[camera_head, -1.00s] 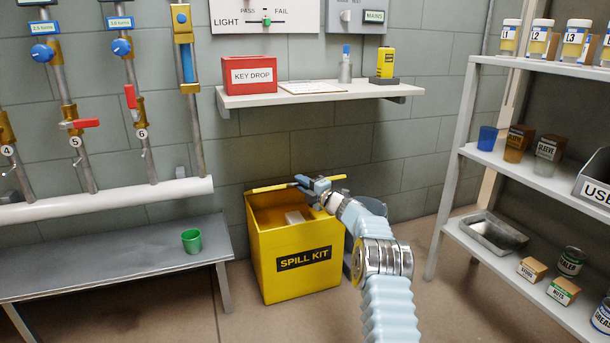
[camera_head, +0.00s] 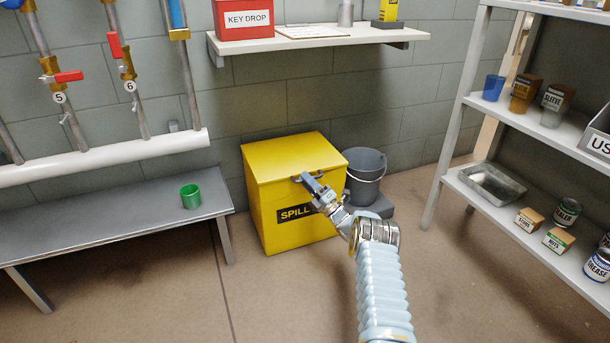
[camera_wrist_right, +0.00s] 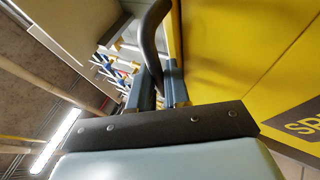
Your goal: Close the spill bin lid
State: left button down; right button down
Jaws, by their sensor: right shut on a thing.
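The yellow spill bin (camera_head: 290,225) stands on the floor against the wall, with a black label on its front partly hidden by my right gripper. Its yellow lid (camera_head: 285,157) lies down over the top of the bin. My right gripper (camera_head: 308,178) is at the lid's front edge. In the right wrist view my right gripper (camera_wrist_right: 163,90) is shut on a dark curved handle (camera_wrist_right: 152,35) beside the yellow surface. My left gripper is not in view.
A grey bucket (camera_head: 366,175) stands just right of the bin. A grey bench (camera_head: 110,212) with a green cup (camera_head: 190,196) is on the left. A wall shelf (camera_head: 320,38) hangs above, and a shelving rack (camera_head: 520,205) stands on the right. The front floor is clear.

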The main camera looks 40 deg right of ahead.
jog(key=shift+w, duration=0.2)
jog(key=c, duration=1.4)
grip_release()
jog(key=shift+r, duration=0.1)
jog(key=shift+c, duration=0.2)
jog(key=p+v, duration=0.1)
jog(key=v, duration=1.3)
jog(key=shift+s, duration=0.1)
